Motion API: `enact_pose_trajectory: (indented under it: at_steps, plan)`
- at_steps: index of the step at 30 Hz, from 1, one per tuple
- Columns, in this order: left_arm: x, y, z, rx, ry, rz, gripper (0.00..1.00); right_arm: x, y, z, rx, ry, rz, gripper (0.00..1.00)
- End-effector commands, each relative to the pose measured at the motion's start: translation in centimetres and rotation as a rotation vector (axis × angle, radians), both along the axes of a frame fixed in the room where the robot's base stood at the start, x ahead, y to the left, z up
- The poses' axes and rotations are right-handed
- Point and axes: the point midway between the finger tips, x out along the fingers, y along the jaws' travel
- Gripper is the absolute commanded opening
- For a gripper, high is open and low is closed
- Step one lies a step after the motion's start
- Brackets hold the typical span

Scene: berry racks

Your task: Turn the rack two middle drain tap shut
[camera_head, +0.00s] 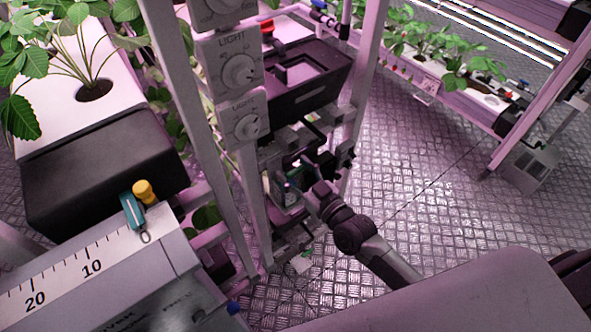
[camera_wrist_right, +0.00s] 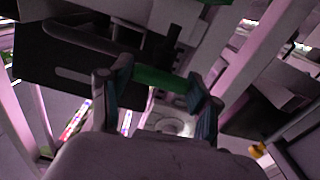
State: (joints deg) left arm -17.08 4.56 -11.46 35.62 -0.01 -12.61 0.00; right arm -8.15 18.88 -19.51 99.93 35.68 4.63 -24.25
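My right gripper (camera_head: 304,180) reaches in at the rack's lower post, in front of a small grey tap fitting (camera_head: 287,196). In the right wrist view its two fingers (camera_wrist_right: 160,88) stand well apart. A green bar (camera_wrist_right: 160,77), which looks like the tap's lever, lies across the gap between the fingertips. Its ends are close to or behind the tips, and I cannot tell whether they touch. Only a small part of the green shows in the head view, mostly hidden by the gripper. My left gripper is not in view.
Light control boxes (camera_head: 240,73) hang on the post above my gripper. A black tray (camera_head: 305,75) sits behind them. A teal and yellow fitting (camera_head: 133,208) is on the near rack at left. The metal floor (camera_head: 420,190) at right is clear.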

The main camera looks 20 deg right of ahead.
Motion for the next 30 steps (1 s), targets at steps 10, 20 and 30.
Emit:
enact_pose_trajectory:
  at_steps: [10, 20, 30]
  plan:
    - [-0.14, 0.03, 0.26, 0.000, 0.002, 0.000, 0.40, -0.01, -0.04, 0.08, 0.024, 0.010, 0.000, 0.23]
    - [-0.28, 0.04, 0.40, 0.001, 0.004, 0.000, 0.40, 0.01, -0.05, 0.00, 0.073, 0.027, 0.000, 0.23]
    - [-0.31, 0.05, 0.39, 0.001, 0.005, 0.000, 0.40, 0.00, -0.03, 0.01, 0.071, 0.026, 0.000, 0.83]
